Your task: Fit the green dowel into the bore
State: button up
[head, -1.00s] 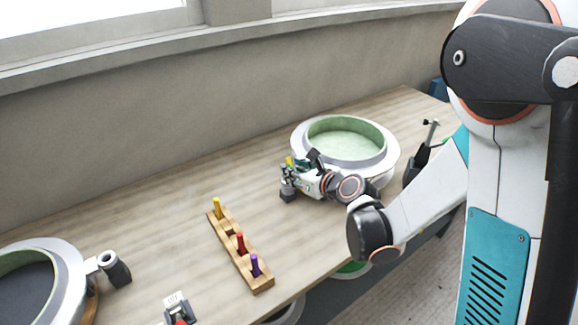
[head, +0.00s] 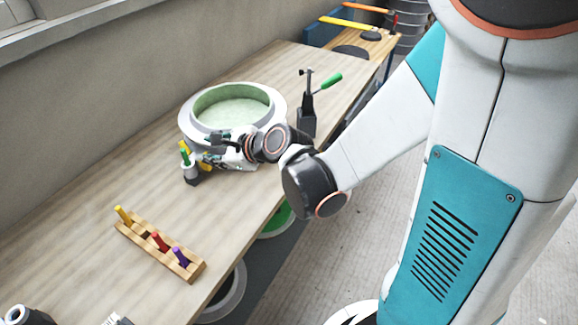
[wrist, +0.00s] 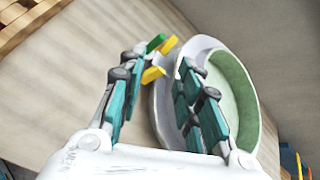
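The green dowel (head: 185,157) stands nearly upright over a grey-white cylinder (head: 190,172) with a black base, on the table beside the round mould (head: 188,126). I cannot tell how deep it sits, and the bore's mouth is hidden. My gripper (head: 208,150) is just right of the dowel, in front of the mould. In the wrist view, my gripper (wrist: 162,62) has its fingers spread, with a gap between them. The green end (wrist: 156,42) shows near the left fingertip, with yellow pieces (wrist: 153,74) close by; I cannot tell what these belong to.
A wooden rack (head: 190,268) on the table holds yellow, red and purple pegs. A black stand (head: 307,118) with a green handle (head: 331,80) is right of the mould. A second table (head: 362,42) stands behind.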

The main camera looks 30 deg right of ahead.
jog(key=s+d+r+n+g+h, duration=0.1)
jog(key=s+d+r+n+h, duration=0.2)
jog(key=s+d+n, duration=0.3)
jog(key=s+d+r+n+g+h, duration=0.2)
jog(key=s+d+n, duration=0.4)
jog(key=s+n, duration=0.7)
jog(key=r+n+h, duration=0.1)
jog(key=n, duration=0.3)
jog(key=shift+s+r+n, duration=0.3)
jog(key=shift+s+r, duration=0.05)
